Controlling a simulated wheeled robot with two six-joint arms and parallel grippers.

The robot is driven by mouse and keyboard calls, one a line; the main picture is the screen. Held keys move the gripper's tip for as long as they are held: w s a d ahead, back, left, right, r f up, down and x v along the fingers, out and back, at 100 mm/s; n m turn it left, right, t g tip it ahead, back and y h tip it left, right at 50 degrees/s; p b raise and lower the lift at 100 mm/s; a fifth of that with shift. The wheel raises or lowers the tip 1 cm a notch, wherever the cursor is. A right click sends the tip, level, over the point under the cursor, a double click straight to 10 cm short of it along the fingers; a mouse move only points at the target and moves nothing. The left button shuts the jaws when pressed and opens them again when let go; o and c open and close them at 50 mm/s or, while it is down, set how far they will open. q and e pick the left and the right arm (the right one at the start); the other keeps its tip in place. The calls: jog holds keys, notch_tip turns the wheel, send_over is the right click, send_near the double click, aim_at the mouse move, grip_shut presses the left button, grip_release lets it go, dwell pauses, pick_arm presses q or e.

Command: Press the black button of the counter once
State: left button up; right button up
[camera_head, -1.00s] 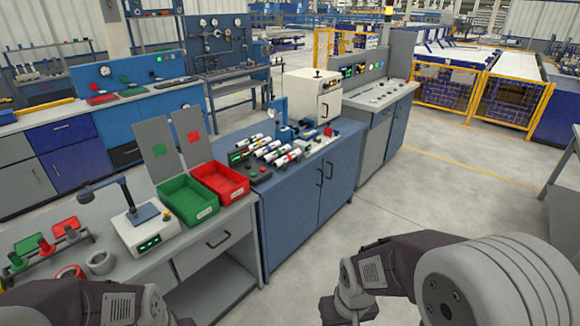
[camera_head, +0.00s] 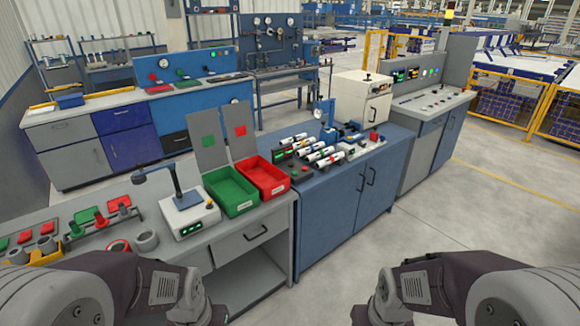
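A dark box with a small green display (camera_head: 284,155) sits at the left end of the blue cabinet's top and seems to be the counter. Small knobs or buttons show beside it, some red, some dark; I cannot tell which is the black button. Several white cylinders (camera_head: 318,155) lie on a rack right beside it. My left arm (camera_head: 150,285) comes in at the lower left and my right arm (camera_head: 435,285) at the lower right. Both stay well in front of the cabinet. The fingertips of both grippers are out of the picture.
A green bin (camera_head: 231,208) and a red bin (camera_head: 283,187) stand on the grey bench, left of the blue cabinet (camera_head: 325,226). A white lamp device (camera_head: 189,216) and several ring and peg parts are further left. The floor (camera_head: 450,215) at the right is clear.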

jog(key=shift+c, duration=0.3)
grip_shut()
dwell(1.6)
